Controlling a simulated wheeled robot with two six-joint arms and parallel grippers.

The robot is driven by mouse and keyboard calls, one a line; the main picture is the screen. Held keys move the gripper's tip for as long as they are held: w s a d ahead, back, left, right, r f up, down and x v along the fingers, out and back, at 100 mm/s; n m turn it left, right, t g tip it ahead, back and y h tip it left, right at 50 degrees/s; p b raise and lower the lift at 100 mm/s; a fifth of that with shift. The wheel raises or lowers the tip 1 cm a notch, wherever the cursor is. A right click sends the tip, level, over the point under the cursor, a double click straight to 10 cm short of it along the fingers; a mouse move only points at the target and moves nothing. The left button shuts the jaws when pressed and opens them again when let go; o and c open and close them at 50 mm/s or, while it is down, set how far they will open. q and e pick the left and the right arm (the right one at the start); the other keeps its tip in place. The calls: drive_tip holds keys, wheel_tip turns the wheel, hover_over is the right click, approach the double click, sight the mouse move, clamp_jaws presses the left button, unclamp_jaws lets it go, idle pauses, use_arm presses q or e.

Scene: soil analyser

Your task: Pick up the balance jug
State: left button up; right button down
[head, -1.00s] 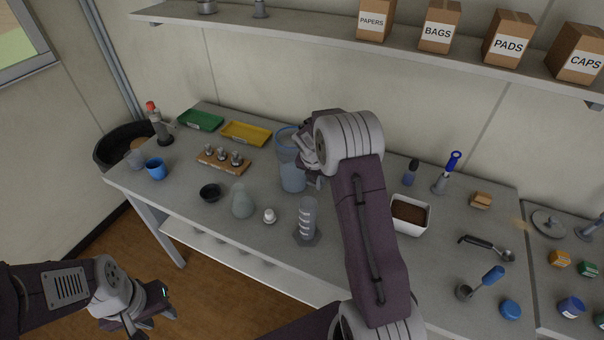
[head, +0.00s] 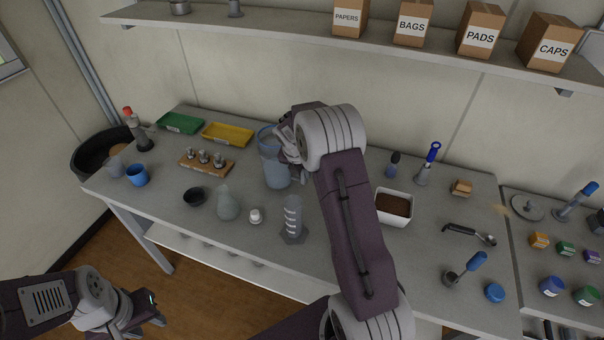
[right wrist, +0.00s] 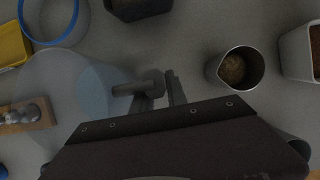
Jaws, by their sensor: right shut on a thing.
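The translucent blue balance jug (head: 277,174) stands near the middle of the bench. It also shows in the right wrist view (right wrist: 85,98), with its grey handle (right wrist: 130,88) pointing toward the fingers. My right gripper (head: 298,172) is at the jug's right side. In the right wrist view its fingers (right wrist: 160,92) are shut on the handle. The arm hides part of the jug and the fingers in the head view. I cannot tell whether the jug is off the bench. My left gripper (head: 150,312) is low at the left, clear of the bench; its fingers are unclear.
A blue rim (right wrist: 47,20) shows close to the jug. A wooden block with metal pieces (head: 207,163) is to the left. A grey ribbed cylinder (head: 292,220) and flask (head: 228,205) stand in front. A white soil tub (head: 394,220) is right of my arm.

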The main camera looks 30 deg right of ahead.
drive_tip(key=r, duration=0.3)
drive_tip(key=shift+d, duration=0.2)
drive_tip(key=d+r+p, duration=0.2)
drive_tip(key=d+r, duration=0.4)
drive_tip(key=d, duration=0.5)
drive_tip(key=shift+w+r, duration=0.3)
drive_tip(key=shift+w, duration=0.1)
drive_tip(key=shift+d, duration=0.15)
